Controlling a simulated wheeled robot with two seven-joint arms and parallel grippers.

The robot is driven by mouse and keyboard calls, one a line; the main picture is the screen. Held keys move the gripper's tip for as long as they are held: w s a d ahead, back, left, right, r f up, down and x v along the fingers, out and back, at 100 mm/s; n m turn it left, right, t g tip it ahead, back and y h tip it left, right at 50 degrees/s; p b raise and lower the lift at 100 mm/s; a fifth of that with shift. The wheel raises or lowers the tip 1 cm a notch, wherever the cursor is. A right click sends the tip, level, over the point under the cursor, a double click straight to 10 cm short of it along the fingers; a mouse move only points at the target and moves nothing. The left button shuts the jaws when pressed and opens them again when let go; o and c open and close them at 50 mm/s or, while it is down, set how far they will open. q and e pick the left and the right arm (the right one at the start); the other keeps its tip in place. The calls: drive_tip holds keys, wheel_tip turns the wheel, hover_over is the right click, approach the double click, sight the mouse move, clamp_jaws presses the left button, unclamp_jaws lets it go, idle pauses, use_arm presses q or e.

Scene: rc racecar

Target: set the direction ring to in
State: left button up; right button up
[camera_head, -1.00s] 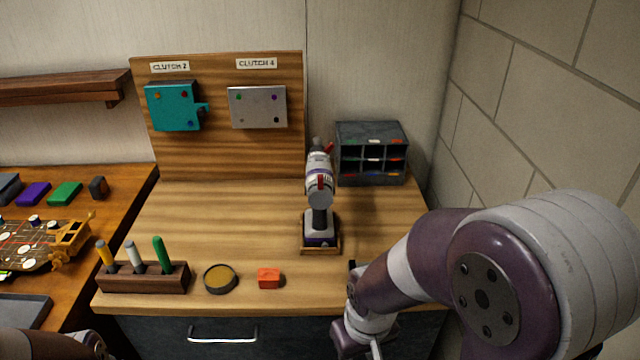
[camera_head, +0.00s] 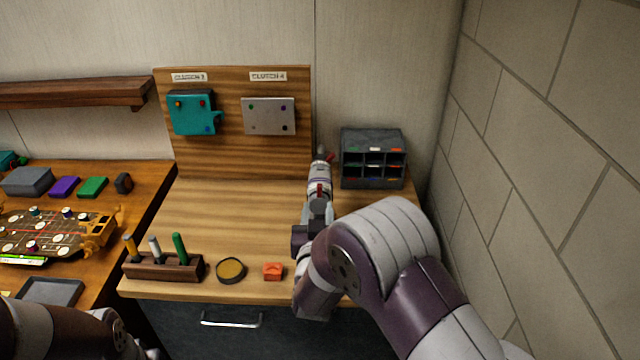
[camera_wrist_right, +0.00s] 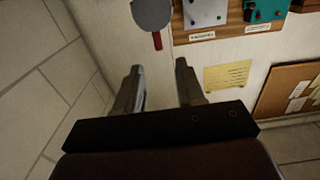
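The power driver (camera_head: 318,176), white and purple with red tabs, stands on the bench right of the clutch board. My right gripper (camera_head: 317,208) is in front of the driver and hides its handle and base in the head view. In the right wrist view, my right gripper (camera_wrist_right: 156,68) is open with nothing between its fingers. The driver's round grey end (camera_wrist_right: 151,12) and a red tab (camera_wrist_right: 157,41) show beyond the fingertips, apart from them. I cannot make out the direction ring's setting. My left arm shows at the lower left; its gripper is not visible.
The board holds a teal box (camera_head: 193,113) and a grey plate (camera_head: 268,116). A dark organizer (camera_head: 373,180) stands behind at right. A marker rack (camera_head: 150,267), a round tin (camera_head: 231,270) and an orange block (camera_head: 273,271) line the front edge. A wall bounds the right.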

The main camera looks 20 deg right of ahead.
sight(320, 189)
drive_tip(key=p+x, duration=0.2)
drive_tip(key=x, duration=0.7)
drive_tip(key=shift+w+d, duration=0.15)
drive_tip(key=shift+w, duration=0.05)
clamp_jaws()
